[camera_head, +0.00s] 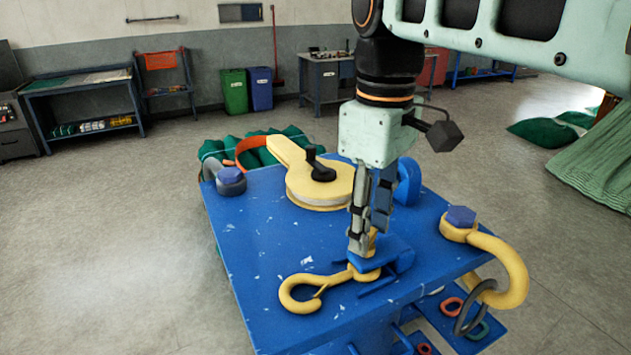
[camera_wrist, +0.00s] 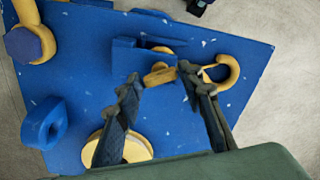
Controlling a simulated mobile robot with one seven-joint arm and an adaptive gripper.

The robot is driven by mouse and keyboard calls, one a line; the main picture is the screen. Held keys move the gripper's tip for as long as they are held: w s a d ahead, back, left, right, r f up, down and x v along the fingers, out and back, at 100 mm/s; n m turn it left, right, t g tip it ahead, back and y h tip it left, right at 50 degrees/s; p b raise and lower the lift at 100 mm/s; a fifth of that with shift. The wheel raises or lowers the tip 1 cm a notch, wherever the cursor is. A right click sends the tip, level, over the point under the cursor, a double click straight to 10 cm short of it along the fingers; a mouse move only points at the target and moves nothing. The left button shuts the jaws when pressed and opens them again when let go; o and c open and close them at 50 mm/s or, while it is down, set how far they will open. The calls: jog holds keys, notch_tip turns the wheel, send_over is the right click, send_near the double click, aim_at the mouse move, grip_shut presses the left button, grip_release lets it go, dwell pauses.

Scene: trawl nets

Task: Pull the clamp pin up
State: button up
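A blue clamp block (camera_head: 398,262) stands near the front edge of the blue table (camera_head: 255,250), and also shows in the wrist view (camera_wrist: 128,58). A small yellow upright piece (camera_head: 373,240), likely the clamp pin, stands at it, partly hidden by my fingers. Its top (camera_wrist: 160,76) shows in the wrist view. My gripper (camera_head: 362,245) points down over it. In the wrist view my fingertips (camera_wrist: 160,82) are apart, one on each side of the yellow top, very close to it. Whether they touch it is unclear.
A yellow hook (camera_head: 302,295) lies left of the clamp. A yellow pulley block (camera_head: 318,190) lies behind, with a blue upright lug (camera_head: 408,182) beside it. A yellow shackle (camera_head: 505,265) hangs at the right edge. Grey floor is clear on the left.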

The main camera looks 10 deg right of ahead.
jog(key=shift+f, duration=1.05)
grip_shut()
